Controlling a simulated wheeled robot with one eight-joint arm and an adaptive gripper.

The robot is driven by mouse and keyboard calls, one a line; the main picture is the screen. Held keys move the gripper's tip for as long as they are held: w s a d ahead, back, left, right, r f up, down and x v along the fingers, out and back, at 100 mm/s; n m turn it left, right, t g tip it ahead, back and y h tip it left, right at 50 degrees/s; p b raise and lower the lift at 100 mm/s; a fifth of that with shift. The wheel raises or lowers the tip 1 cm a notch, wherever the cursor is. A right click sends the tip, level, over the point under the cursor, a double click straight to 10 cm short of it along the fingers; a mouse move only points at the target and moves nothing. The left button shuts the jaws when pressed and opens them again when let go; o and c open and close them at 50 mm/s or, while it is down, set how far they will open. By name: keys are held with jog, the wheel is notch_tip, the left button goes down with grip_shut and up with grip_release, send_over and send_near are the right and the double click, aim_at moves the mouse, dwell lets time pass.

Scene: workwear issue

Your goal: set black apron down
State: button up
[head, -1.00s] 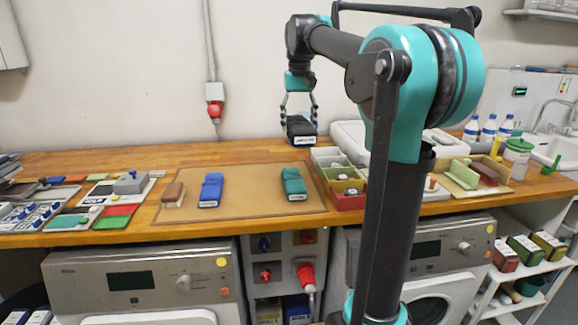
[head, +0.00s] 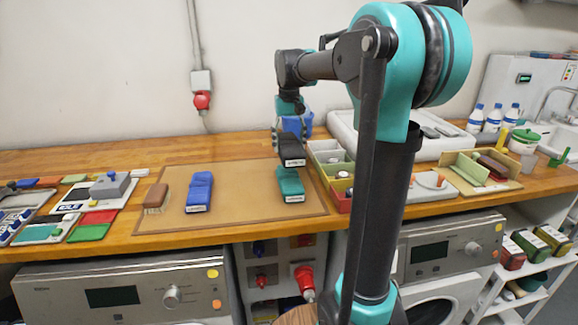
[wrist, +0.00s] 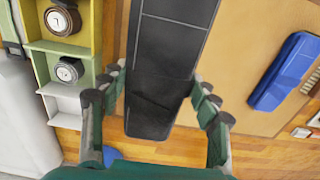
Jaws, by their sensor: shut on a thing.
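The black apron (head: 291,150), a folded dark bundle with a white label, hangs from my gripper (head: 290,138). In the wrist view the black apron (wrist: 168,65) lies lengthwise between the two fingers of my gripper (wrist: 158,102), which are shut on it. In the head view it is just above and behind the folded green apron (head: 290,186), overlapping it. I cannot tell whether they touch. The green apron is not seen in the wrist view. A folded blue apron (head: 199,192) lies on the tan mat (head: 240,200) to the left; it also shows in the wrist view (wrist: 285,72).
A brown brush (head: 155,196) lies at the mat's left. Divided boxes (head: 326,158) stand close right of the mat, with watches (wrist: 62,22) inside. A blue object (head: 298,123) is behind my gripper. The mat between the blue and green aprons is clear.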

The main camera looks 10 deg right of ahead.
aim_at(289, 141)
jog(key=shift+f, duration=4)
jog(key=shift+f, duration=0.1)
jog(key=o, duration=1.3)
notch_tip(289, 141, up, 12)
jog(key=shift+r, duration=0.15)
